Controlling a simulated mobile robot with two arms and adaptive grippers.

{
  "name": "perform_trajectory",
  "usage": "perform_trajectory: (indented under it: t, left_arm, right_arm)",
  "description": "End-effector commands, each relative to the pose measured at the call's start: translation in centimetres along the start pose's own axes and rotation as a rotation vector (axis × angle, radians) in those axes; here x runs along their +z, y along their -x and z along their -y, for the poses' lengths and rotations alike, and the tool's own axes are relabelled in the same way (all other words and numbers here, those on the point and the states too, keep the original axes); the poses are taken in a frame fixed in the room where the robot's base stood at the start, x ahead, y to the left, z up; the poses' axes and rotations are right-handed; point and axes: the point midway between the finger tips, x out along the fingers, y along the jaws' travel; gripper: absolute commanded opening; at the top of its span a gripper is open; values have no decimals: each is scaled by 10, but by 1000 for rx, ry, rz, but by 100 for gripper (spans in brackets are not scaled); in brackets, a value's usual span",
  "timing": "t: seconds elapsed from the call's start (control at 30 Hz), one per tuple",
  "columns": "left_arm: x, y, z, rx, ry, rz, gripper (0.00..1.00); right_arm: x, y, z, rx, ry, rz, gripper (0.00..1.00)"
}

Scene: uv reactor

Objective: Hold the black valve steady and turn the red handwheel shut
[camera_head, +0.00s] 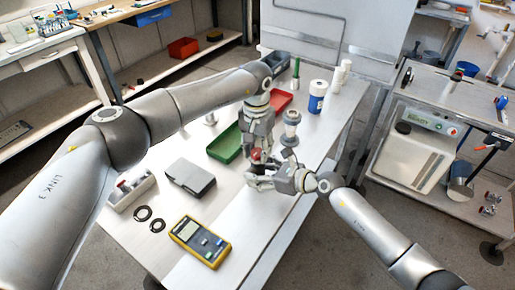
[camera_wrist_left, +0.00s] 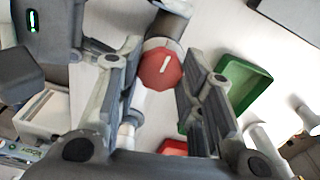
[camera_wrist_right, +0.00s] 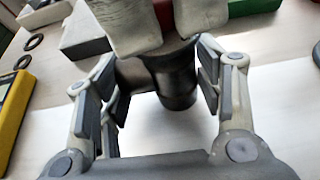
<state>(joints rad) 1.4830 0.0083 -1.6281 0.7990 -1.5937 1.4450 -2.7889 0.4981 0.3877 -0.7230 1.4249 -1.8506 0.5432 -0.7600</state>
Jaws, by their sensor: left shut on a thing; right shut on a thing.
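The red handwheel (camera_wrist_left: 160,69) has a white mark on its face and sits between the fingers of my left gripper (camera_wrist_left: 157,85). In the head view my left gripper (camera_head: 258,146) comes down on the handwheel (camera_head: 256,155) from above, shut on it. The black valve (camera_wrist_right: 172,78) is a dark, pipe-like body. My right gripper (camera_wrist_right: 166,80) is shut around it from the near side, one finger on each side. In the head view my right gripper (camera_head: 262,176) is just below the left one, and the valve is mostly hidden by both grippers.
A green tray (camera_head: 225,143) lies left of the grippers, a red tray (camera_head: 281,101) behind. A grey case (camera_head: 190,177), black rings (camera_head: 150,219) and a yellow multimeter (camera_head: 200,242) lie nearer on the table. A blue-labelled bottle (camera_head: 317,97) stands at back right.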

Motion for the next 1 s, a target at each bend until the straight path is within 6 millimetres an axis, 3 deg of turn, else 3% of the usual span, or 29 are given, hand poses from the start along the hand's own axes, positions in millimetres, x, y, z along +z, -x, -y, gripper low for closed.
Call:
perform_trajectory:
  t: [0.03, 0.2, 0.57, 0.67, 1.0]
  left_arm:
    - [-1, 0, 4, -7, 3, -3, 38]
    - [-1, 0, 3, -5, 3, -2, 58]
    - [0, 4, 1, -2, 1, -2, 58]
    - [-1, 15, 1, -1, 1, -2, 58]
    - [-1, 86, 1, -3, 2, -5, 58]
  right_arm:
    - [0, 0, 0, 0, -1, 0, 29]
    - [0, 0, 0, 0, 0, 0, 29]
    - [1, 0, 0, 1, 1, 1, 29]
    - [1, 0, 0, 1, 1, 1, 29]
    - [1, 0, 0, 0, 1, 1, 29]
